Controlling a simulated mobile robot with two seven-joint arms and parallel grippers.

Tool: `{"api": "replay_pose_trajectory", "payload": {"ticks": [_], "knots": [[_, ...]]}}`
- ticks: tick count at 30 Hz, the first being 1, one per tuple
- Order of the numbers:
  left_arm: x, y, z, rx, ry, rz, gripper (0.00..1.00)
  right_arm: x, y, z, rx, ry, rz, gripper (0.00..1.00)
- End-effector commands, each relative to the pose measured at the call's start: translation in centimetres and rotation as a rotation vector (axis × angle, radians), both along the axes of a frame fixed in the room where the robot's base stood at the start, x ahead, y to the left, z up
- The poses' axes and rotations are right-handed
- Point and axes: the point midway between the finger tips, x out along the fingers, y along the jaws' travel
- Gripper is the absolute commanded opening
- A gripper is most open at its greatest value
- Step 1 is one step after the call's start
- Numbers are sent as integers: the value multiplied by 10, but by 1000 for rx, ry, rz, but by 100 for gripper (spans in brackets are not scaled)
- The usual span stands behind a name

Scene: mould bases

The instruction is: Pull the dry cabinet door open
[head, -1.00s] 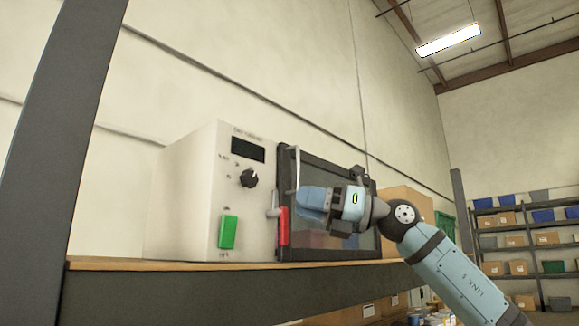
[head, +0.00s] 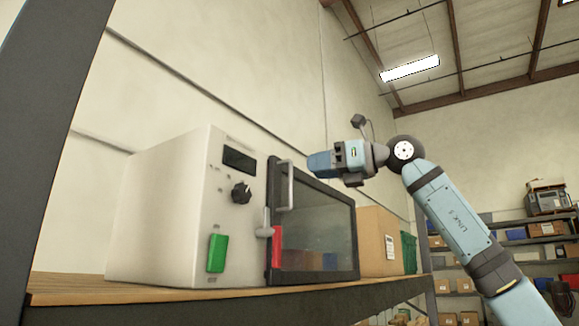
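The dry cabinet (head: 165,205) is a pale box on a wooden shelf. Its dark-framed glass door (head: 318,235) fills the right part of the front and looks closed; I cannot tell if there is a slight gap. A grey vertical bar handle (head: 287,187) is on the door's left side. Below it are a grey lever (head: 264,232) and a red piece (head: 277,248). My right gripper (head: 318,164) appears above the door's top edge, right of the handle and apart from it. Its blue fingers point left; their gap is unclear. My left gripper is out of view.
A black knob (head: 241,192), a dark display (head: 239,160) and a green switch (head: 217,253) are on the cabinet front. A cardboard box (head: 375,240) and a green crate (head: 409,252) stand right of it. A dark post (head: 60,120) rises at the left.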

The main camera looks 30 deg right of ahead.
Motion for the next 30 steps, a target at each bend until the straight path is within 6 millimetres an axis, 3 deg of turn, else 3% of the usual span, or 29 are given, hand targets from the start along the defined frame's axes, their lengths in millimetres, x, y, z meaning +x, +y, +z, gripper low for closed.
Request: {"api": "replay_pose_trajectory", "payload": {"ticks": [3,10,23,27,30], "knots": [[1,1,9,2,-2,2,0,21,14,3,0,2,1,35],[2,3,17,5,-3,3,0,48,32,2,1,0,0,35],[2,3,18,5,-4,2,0,56,37,0,1,-2,0,35],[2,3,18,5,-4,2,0,56,37,0,1,-2,0,2],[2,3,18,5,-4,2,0,56,37,0,1,-2,1,0]]}}
